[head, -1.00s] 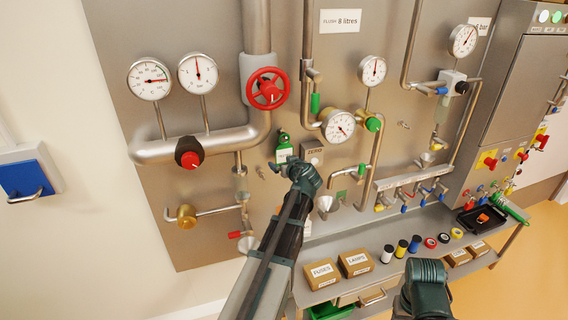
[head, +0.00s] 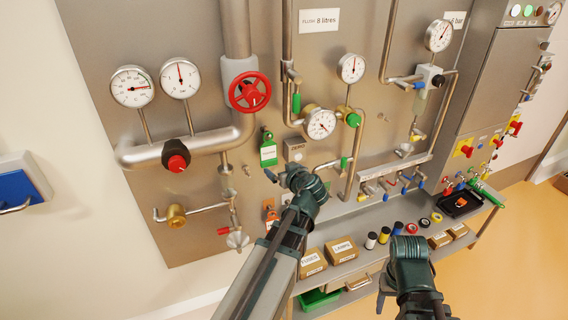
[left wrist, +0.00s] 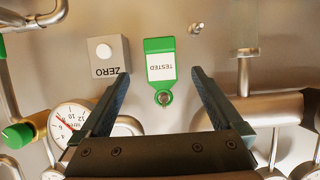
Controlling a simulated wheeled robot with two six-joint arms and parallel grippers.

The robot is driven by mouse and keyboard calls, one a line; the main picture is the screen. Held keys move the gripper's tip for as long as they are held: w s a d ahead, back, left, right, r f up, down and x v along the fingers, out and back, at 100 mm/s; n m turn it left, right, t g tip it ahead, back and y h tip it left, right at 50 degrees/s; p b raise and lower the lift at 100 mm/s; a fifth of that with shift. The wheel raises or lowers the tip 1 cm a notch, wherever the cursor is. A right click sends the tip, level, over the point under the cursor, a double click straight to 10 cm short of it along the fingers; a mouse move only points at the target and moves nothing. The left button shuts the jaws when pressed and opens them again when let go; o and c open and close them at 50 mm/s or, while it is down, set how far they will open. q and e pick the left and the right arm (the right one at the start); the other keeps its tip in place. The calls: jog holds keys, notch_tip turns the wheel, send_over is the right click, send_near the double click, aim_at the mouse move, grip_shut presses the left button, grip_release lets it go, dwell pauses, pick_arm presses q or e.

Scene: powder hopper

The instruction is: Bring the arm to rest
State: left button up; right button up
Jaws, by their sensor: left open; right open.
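My left arm reaches up from the bottom of the head view, with its left gripper (head: 280,178) in front of the steel panel (head: 130,215). In the left wrist view the left gripper (left wrist: 160,90) is open and empty. A green TESTED tag (left wrist: 159,68) shows between its fingers, apart from them. The tag (head: 268,150) also shows in the head view, up and left of the gripper. My right gripper (head: 382,296) is open at the bottom right of the head view, low in front of the bench, holding nothing that I can see.
A ZERO button box (left wrist: 108,58) is close by the left finger in the left wrist view. A red handwheel (head: 249,92), gauges and pipes stand out from the panel. The bench (head: 365,235) below carries boxes and tape rolls. The floor at right is clear.

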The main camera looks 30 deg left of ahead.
pick_arm(q)
jog(key=s+d+f+m+g+h, duration=0.3)
jog(key=s+d, duration=0.4)
jog(key=d, duration=0.3)
jog(key=s+d+f+m+g+h, duration=0.3)
jog(key=s+d+f+m, duration=0.3)
jog(key=d, duration=0.4)
jog(key=s+d+f+m+g+h, duration=0.3)
jog(key=s+d+f+m, duration=0.1)
jog(key=s+d, duration=0.4)
jog(key=shift+d+f+m, duration=0.25)
jog(key=shift+d+m, duration=0.15)
jog(key=shift+d, duration=0.55)
jog(key=shift+s, duration=0.1)
